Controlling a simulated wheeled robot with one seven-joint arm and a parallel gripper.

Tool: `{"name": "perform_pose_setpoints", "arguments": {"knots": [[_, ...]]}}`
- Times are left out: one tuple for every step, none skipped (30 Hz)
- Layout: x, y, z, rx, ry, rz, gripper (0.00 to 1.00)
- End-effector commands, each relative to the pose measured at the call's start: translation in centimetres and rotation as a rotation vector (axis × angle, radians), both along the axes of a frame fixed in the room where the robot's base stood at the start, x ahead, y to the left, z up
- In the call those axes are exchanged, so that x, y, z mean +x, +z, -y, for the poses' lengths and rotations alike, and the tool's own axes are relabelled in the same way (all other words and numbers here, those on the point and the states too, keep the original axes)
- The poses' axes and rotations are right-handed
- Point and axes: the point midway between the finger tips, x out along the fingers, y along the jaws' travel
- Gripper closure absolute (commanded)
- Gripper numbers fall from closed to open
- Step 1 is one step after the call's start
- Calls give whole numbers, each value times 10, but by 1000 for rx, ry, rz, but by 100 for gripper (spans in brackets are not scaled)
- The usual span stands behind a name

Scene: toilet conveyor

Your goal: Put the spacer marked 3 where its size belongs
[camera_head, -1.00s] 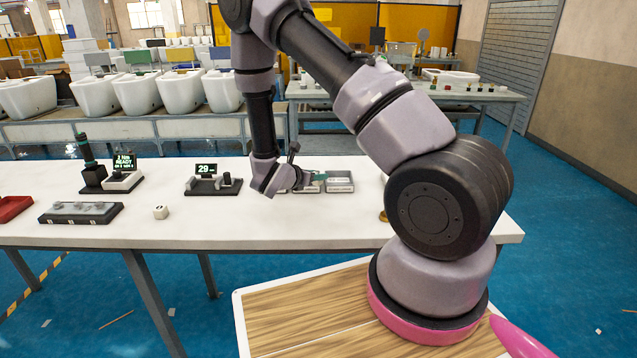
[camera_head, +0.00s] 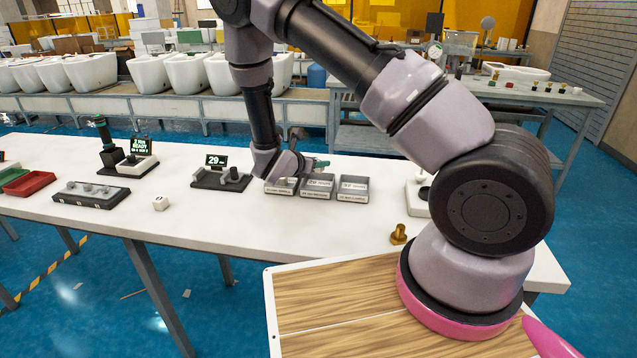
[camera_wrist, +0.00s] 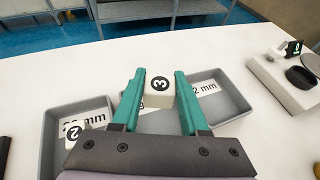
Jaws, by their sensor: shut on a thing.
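My gripper (camera_wrist: 156,95) has teal fingers shut on a white block, the spacer marked 3 (camera_wrist: 160,90), its number facing the wrist camera. Three grey open trays stand in a row below: the left tray (camera_wrist: 48,135), the middle tray (camera_wrist: 172,124) and the right tray (camera_wrist: 238,98). The spacer is over the middle tray area; its height is unclear. The left label ends in "mm", the right label reads "2 mm" at its visible end, and the middle label is mostly hidden. A spacer marked 2 (camera_wrist: 75,131) is in the left tray. In the head view my gripper (camera_head: 303,165) is above the trays.
A gauge with a display (camera_head: 216,161) reading 29 stands left of the trays. Another white block (camera_head: 160,203) lies on the white table. A grey fixture (camera_head: 92,195), red tray (camera_head: 29,183) and brass part (camera_head: 398,234) are also there. A white device (camera_wrist: 285,80) stands right of the trays.

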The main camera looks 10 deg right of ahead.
Motion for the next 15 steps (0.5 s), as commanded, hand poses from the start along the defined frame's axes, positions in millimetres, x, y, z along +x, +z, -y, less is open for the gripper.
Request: {"name": "perform_pose_setpoints", "arguments": {"knots": [[0, -9, 1, -1, -1, -1, 100], [0, -13, 1, -1, -1, -1, 100], [0, -16, 1, -1, -2, 0, 100], [0, -18, 1, -1, -2, 1, 100], [0, -20, 1, -1, -2, 1, 100], [0, -22, 1, -1, -2, 1, 100], [0, -25, 1, 0, -3, 1, 100], [0, -27, 1, -1, -2, 1, 100], [0, -32, 1, -1, -2, 1, 100], [0, -37, 1, -1, -2, -1, 100], [0, -42, 1, -1, -1, -1, 100], [0, -48, 1, -1, -1, -1, 100], [0, -53, 1, -1, -1, -1, 100], [0, -57, 1, -1, -2, -1, 100], [0, -60, 1, 0, -2, 0, 100]]}}
